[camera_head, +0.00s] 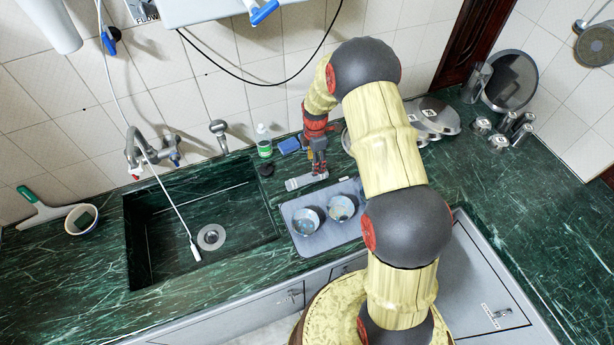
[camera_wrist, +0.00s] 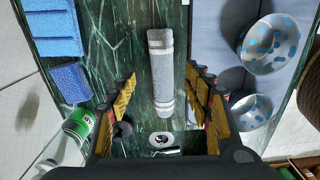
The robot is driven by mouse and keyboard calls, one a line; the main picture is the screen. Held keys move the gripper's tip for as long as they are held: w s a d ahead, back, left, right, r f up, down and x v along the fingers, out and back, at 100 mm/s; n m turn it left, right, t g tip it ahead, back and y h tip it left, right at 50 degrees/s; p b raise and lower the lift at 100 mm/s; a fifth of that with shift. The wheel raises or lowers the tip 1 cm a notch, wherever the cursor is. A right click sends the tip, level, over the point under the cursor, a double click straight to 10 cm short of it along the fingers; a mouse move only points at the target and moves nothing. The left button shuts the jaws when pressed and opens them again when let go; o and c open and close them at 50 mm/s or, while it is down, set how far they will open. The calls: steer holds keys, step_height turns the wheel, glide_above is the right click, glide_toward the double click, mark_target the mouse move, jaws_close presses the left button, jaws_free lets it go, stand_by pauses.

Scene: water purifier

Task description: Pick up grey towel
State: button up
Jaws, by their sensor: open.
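The grey towel (camera_wrist: 161,70) is rolled into a narrow cylinder with paler bands. In the wrist view it lies on the green counter, between and just beyond my two fingers. My gripper (camera_wrist: 160,98) is open and empty, with a finger on each side of the towel's line. In the head view my gripper (camera_head: 319,168) hangs over the towel's right end and hides part of it. I cannot tell the exact height gap.
A grey tray (camera_head: 317,247) with two speckled bowls (camera_head: 341,208) stands beside the towel. Blue sponges (camera_wrist: 52,28) and a green bottle (camera_wrist: 79,123) stand on the other side. The sink (camera_head: 160,265) is to the left. Pot lids (camera_head: 437,115) lie at the back right.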

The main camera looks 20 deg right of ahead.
mark_target(307, 179)
steer(key=f, duration=0.8)
steer(key=shift+s+a+f, duration=0.1)
steer(key=shift+a+f, duration=0.05)
steer(key=shift+a, duration=0.05)
steer(key=shift+c, duration=1.3)
steer(key=c, duration=1)
